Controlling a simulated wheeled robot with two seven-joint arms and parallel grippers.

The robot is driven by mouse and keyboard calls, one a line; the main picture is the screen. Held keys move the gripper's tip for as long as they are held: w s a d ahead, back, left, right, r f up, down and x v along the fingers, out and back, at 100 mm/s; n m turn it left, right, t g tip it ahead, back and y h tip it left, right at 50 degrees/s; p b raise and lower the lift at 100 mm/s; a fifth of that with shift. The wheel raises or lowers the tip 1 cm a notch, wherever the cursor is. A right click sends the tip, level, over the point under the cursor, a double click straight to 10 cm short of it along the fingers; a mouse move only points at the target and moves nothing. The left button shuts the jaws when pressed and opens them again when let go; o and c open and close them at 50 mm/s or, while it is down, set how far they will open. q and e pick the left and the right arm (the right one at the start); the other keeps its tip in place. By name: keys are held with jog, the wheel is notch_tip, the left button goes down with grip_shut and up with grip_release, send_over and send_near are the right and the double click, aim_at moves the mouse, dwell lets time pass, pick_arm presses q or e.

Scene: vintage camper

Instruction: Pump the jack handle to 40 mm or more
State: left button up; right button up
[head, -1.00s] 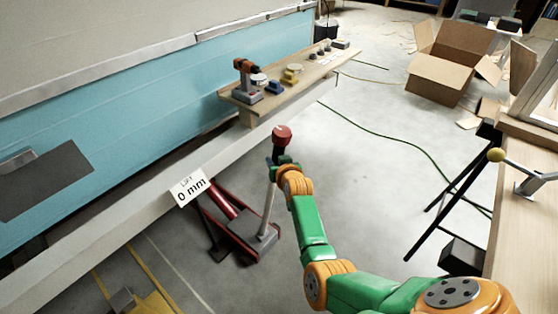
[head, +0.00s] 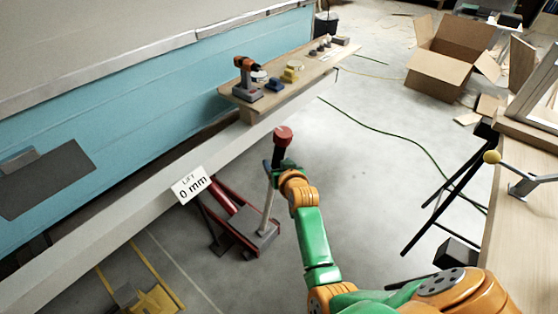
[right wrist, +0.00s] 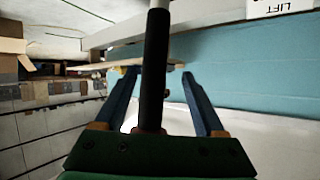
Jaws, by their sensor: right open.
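The red floor jack (head: 232,222) stands under the camper's pale sill. Its handle is a grey rod (head: 268,203) with a black grip and a red knob (head: 283,136), standing nearly upright. The lift sign (head: 190,185) on the sill reads 0 mm. My right gripper (head: 276,166) is at the handle's upper part, below the knob. In the right wrist view its two blue fingers (right wrist: 159,76) are open, one on each side of the black grip (right wrist: 155,65), with gaps on both sides. My left gripper is out of view.
A wooden shelf (head: 318,68) with a drill and small items juts from the camper above the jack. A workbench (head: 520,215) with a yellow-knobbed lever stands at the right. A cardboard box (head: 440,82) is at the back.

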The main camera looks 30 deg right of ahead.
jog(key=shift+v, duration=1)
jog(key=shift+w+f, duration=0.1)
